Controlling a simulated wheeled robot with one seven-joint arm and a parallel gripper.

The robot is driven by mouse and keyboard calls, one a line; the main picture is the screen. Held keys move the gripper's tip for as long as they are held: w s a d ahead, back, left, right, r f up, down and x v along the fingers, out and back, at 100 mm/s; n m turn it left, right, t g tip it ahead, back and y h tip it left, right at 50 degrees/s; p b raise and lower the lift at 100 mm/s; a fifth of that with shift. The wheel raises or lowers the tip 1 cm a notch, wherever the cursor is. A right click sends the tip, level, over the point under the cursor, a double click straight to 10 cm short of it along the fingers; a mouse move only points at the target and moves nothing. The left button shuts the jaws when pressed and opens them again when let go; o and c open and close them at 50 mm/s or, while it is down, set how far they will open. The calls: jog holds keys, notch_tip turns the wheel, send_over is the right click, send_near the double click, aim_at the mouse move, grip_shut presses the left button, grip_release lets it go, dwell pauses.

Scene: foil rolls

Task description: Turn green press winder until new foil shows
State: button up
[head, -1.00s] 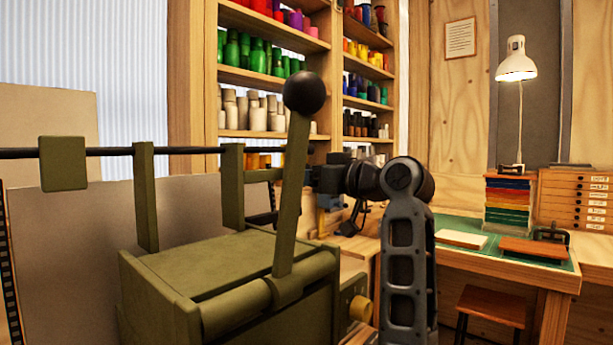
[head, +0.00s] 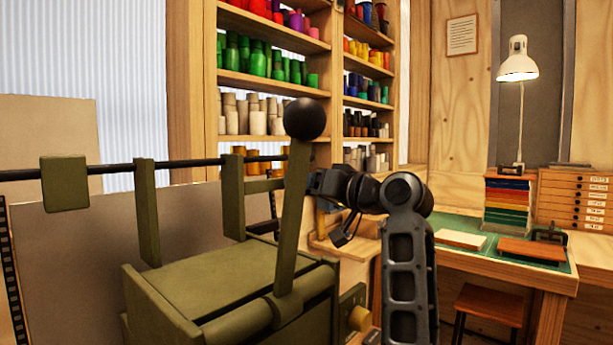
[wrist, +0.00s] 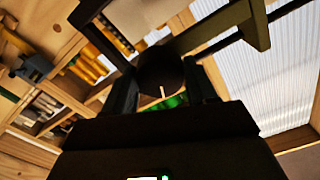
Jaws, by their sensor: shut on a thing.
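The green press (head: 215,275) stands at the left and centre of the head view. Its lever (head: 293,215) rises nearly upright and ends in a black ball (head: 304,118). My gripper (head: 316,184) reaches in from the right, just behind the lever; its fingertips are mostly hidden there. In the wrist view, my gripper (wrist: 162,82) is shut on a dark round knob (wrist: 160,68), one finger on each side. The knob, apparently the winder, carries a short pale line near its lower edge. No foil can be made out clearly.
A dark rod (head: 110,168) crosses above the press on green brackets. A brass-coloured knob (head: 360,318) sticks out low on the press's right side. Shelves of coloured rolls (head: 265,62) stand behind. A desk (head: 470,215) with a lamp (head: 517,65) is at the right.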

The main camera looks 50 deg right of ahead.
jog(key=shift+m+p, duration=1.85)
jog(key=shift+m, duration=5.65)
jog(key=shift+f, duration=0.1)
jog(key=o, duration=1.1)
jog(key=shift+c, duration=0.2)
jog(key=s+b, duration=0.1)
jog(key=s, duration=0.7)
jog(key=shift+d+b, duration=0.15)
jog(key=shift+b, duration=0.2)
